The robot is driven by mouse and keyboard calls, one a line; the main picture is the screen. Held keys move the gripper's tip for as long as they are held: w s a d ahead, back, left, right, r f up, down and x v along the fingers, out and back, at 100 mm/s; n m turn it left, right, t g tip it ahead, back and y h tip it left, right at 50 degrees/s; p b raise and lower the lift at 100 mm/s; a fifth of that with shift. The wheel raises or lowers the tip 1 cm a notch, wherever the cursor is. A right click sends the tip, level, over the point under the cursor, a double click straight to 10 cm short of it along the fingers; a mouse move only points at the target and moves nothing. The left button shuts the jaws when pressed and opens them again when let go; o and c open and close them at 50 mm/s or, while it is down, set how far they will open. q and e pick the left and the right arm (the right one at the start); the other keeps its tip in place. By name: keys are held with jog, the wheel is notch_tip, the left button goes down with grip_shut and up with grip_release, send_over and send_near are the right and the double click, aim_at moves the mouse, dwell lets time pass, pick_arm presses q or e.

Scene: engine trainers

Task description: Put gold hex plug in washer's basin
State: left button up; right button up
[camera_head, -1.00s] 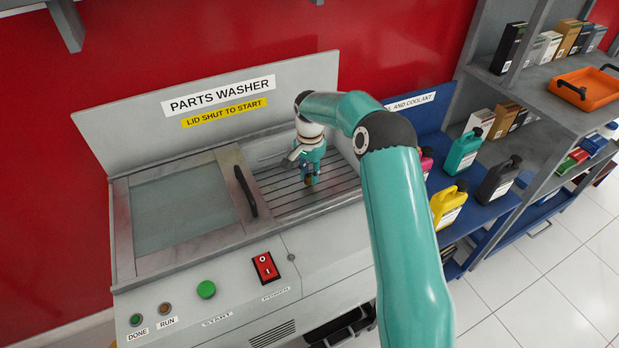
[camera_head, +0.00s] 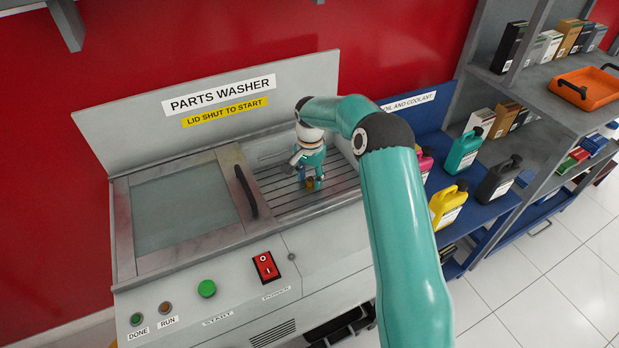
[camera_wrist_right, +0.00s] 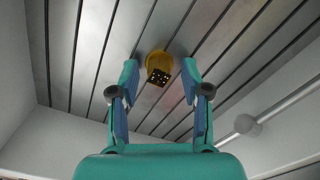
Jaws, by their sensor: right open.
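The gold hex plug (camera_wrist_right: 159,66) rests on the slatted floor of the washer's basin (camera_wrist_right: 235,55) in the right wrist view. It also shows in the head view (camera_head: 310,184), small and low at the fingertips. My right gripper (camera_wrist_right: 160,72) is open, with one finger on either side of the plug and a visible gap to each. In the head view my right gripper (camera_head: 311,180) points down inside the basin (camera_head: 340,182). The parts washer's lid (camera_head: 185,205) is slid to the left, leaving the basin's right part uncovered. My left gripper is not in view.
The washer's front panel has a green start button (camera_head: 206,289) and a red power switch (camera_head: 266,267). A black lid handle (camera_head: 246,191) stands left of my gripper. Shelves at the right hold several bottles, boxes and an orange tray (camera_head: 588,88). A pale rod (camera_wrist_right: 280,110) runs along the basin's side.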

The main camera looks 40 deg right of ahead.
aim_at(310, 178)
notch_tip(310, 178, up, 12)
dwell(0.5)
dwell(0.3)
